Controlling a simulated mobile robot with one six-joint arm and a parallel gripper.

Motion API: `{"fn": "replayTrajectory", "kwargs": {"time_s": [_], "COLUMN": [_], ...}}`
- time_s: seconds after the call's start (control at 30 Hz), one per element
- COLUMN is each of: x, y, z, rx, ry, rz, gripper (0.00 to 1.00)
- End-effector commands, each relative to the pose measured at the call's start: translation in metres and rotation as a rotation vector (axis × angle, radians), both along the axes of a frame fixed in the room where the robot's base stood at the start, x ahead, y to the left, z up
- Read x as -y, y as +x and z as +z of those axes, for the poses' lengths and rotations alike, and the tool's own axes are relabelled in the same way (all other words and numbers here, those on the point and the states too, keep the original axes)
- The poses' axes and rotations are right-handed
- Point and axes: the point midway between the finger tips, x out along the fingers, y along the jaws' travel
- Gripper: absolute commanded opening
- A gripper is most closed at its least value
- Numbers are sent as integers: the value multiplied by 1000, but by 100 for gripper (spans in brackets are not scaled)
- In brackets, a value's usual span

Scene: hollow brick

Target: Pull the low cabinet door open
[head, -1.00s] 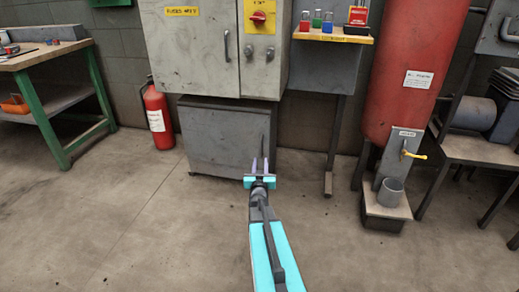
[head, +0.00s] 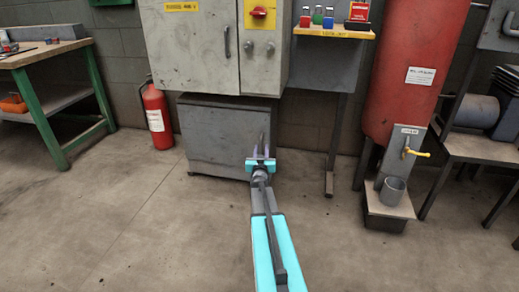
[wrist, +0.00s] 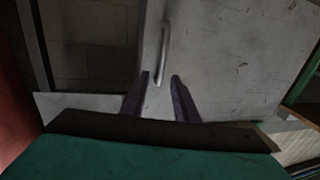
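The low cabinet (head: 215,135) is a dark grey box on the floor under a larger wall cabinet. Its door looks shut. A thin upright handle (head: 262,141) is near the door's right edge. In the wrist view the handle (wrist: 164,52) is a grey bar on the pale door (wrist: 230,60). My gripper (head: 262,154) is in front of the handle. Its two fingers (wrist: 162,84) are apart, one on each side of the handle's line, near its lower end in the wrist picture. I cannot tell whether they touch it.
A red fire extinguisher (head: 157,116) stands left of the low cabinet. A stand (head: 330,160) is to its right, then a red tank (head: 408,80) with a tap and cup. A green-legged bench (head: 45,105) is at left. The floor in front is clear.

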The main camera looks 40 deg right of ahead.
Motion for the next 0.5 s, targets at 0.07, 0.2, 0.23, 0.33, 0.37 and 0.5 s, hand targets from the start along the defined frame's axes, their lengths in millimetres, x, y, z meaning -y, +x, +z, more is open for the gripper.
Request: {"fn": "replayTrajectory", "kwargs": {"time_s": [0.07,0.2,0.23,0.33,0.37,0.5], "x": [8,17,19,24,26,29], "y": [7,16,18,23,24,27], "z": [-2,-2,-2,-2,-2,-1], "rx": [0,1,1,1,1,0], "ry": [0,1,1,1,1,1], "rz": [0,0,0,-1,-1,0], "gripper": [27,27,27,27,27,27]}}
